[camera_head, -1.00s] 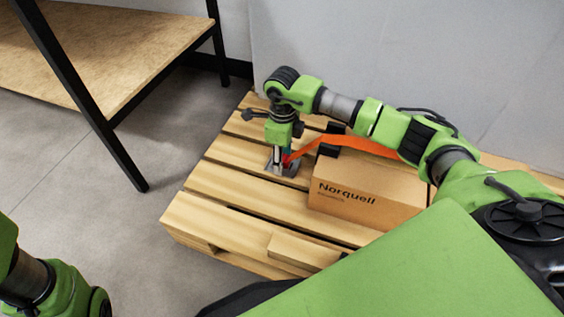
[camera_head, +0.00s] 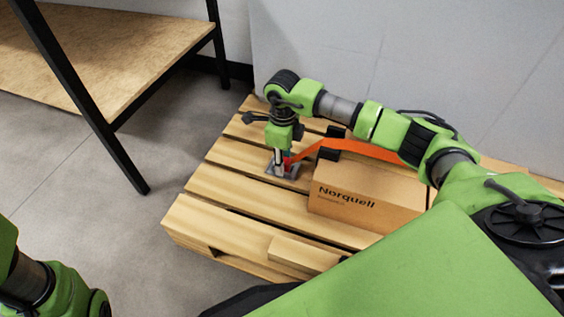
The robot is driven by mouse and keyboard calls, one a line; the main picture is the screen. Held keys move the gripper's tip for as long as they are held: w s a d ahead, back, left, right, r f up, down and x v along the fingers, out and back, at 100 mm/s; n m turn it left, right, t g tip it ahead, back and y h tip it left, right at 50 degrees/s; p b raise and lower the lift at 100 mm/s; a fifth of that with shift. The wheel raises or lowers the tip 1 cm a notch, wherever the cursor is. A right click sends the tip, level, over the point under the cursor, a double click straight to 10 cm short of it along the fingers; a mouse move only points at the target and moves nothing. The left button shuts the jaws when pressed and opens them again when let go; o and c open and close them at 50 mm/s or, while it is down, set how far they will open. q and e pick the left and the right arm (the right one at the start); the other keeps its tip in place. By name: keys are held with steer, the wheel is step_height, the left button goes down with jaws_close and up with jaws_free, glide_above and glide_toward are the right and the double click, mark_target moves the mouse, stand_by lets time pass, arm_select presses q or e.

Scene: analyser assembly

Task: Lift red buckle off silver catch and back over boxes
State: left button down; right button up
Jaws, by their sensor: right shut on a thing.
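The red buckle (camera_head: 288,162) is at the end of an orange strap (camera_head: 350,147), at the left of the cardboard box. My right gripper (camera_head: 282,164) points down and is shut on the red buckle, low over the pallet. The silver catch (camera_head: 271,170) is a small grey metal plate on the pallet, right below the gripper; the gripper partly hides it. I cannot tell whether buckle and catch touch. The strap runs up from the buckle over the box and behind my right arm. Only part of my left arm shows at the lower left; its gripper is out of view.
A cardboard box (camera_head: 365,200) marked "Norquell" stands on the wooden pallet (camera_head: 240,190). A shelf (camera_head: 100,45) with black posts stands at the left. Grey floor between shelf and pallet is clear.

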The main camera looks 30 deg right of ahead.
steer(key=shift+r+p, duration=0.85)
steer(key=shift+r, duration=0.35)
